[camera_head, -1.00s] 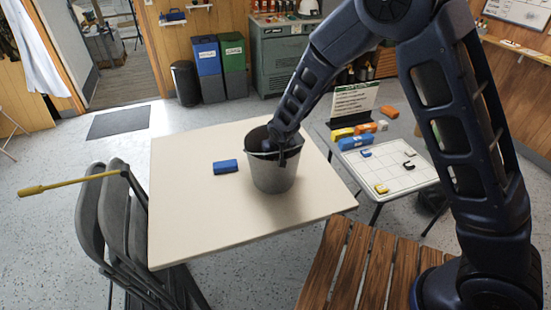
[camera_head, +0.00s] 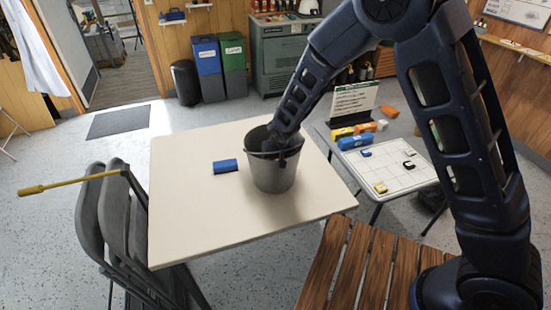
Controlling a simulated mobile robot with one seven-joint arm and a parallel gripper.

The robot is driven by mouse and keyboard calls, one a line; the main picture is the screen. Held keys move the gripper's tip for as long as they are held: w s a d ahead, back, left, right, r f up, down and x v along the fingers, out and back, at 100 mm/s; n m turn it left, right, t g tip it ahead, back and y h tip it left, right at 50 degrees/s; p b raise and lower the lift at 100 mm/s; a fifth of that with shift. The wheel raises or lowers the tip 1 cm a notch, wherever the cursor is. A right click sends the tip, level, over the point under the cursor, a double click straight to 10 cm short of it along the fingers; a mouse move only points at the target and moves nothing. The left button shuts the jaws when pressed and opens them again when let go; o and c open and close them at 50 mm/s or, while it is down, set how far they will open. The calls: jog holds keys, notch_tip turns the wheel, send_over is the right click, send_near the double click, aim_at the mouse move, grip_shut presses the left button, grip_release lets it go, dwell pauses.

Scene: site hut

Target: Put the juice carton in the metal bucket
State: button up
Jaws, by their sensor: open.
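The grey metal bucket (camera_head: 273,178) stands upright on the cream table, right of the table's middle. My arm reaches down into it from the upper right. My gripper (camera_head: 281,141) is at the bucket's mouth, with its jaws open; the fingertips are hidden by the bucket wall. No juice carton can be made out clearly. A small dark reddish patch shows inside the bucket's mouth beside my gripper, but I cannot tell what it is.
A blue block (camera_head: 225,166) lies left of the bucket on the cream table (camera_head: 200,215). Folded grey chairs (camera_head: 115,215) lean at the table's left. A side table (camera_head: 405,180) at right holds colored blocks and a sign (camera_head: 353,99). A slatted wooden surface (camera_head: 345,265) is in front.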

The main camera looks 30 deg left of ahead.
jog(key=v, duration=1.1)
jog(key=shift+r, duration=0.3)
jog(key=shift+s+d, duration=0.1)
jog(key=w+d+r+m, duration=0.2)
jog(key=w+d+r, duration=0.35)
jog(key=d, duration=0.45)
jog(key=w+d+r+m+h, duration=0.1)
jog(key=w+d+r, duration=0.4)
jog(key=d, duration=0.6)
jog(key=w+d+r+m, duration=0.25)
jog(key=d+r, duration=0.35)
jog(key=d, duration=0.4)
jog(key=s+d+r+m+t, duration=0.1)
jog(key=s+d+r, duration=0.15)
jog(key=d, duration=0.65)
jog(key=s+d+r, duration=0.2)
jog(key=d+r, duration=0.1)
jog(key=d, duration=0.5)
jog(key=s+d+r+m+h, duration=0.1)
jog(key=s+d+m+h, duration=0.1)
jog(key=s+d, duration=0.8)
jog(key=shift+s+d+r, duration=0.2)
jog(key=shift+d+r, duration=0.05)
jog(key=shift+d, duration=0.3)
